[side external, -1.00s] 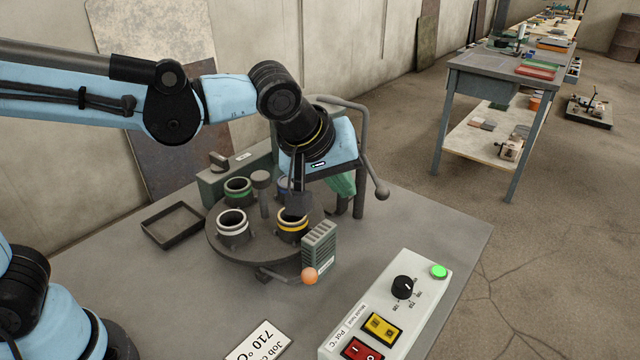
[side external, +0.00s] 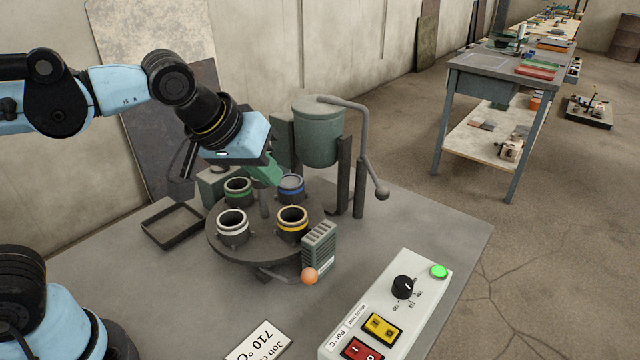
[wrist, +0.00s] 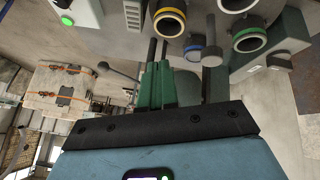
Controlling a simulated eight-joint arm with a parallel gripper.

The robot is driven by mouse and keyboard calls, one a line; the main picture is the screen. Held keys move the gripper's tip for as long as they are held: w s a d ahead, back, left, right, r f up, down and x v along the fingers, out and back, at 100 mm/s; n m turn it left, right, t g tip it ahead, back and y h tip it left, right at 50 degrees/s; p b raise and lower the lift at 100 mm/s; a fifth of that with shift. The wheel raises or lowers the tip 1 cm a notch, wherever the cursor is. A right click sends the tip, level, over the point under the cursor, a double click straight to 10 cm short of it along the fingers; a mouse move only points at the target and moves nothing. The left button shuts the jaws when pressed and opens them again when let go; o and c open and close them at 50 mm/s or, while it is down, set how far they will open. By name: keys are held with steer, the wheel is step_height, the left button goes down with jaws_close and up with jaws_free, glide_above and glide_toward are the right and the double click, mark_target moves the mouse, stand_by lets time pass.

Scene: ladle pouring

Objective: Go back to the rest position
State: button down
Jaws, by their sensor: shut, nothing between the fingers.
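My gripper (side external: 277,180) is shut and empty. It hangs from my blue wrist above the back of the round turntable (side external: 258,254), close to the blue-ringed cup (side external: 290,188); I cannot tell if it is over that cup or in front of it. In the wrist view its green fingers (wrist: 157,50) lie together and point toward the yellow-ringed cup (wrist: 169,20). The turntable also bears green-ringed (side external: 238,190) and white-ringed (side external: 232,224) cups. The grey-green pot (side external: 319,135) stands upright behind, right of my gripper, with a bent lever.
A slotted block (side external: 319,245) and an orange-knobbed handle (side external: 309,276) are at the turntable's front right. A control box (side external: 385,312) with a lit green lamp stands front right. An empty dark tray (side external: 173,226) lies left.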

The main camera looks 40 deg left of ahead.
steer(key=s+a+f+m, duration=0.1)
steer(key=a+f, duration=0.1)
steer(key=s+a+f+m, duration=0.1)
steer(key=a+f, duration=0.1)
steer(key=s+a+f+m, duration=0.1)
steer(key=s+a+f, duration=0.1)
steer(key=a, duration=0.1)
steer(key=shift+s+a+m, duration=0.1)
steer(key=shift+m, duration=0.3)
stand_by(0.3)
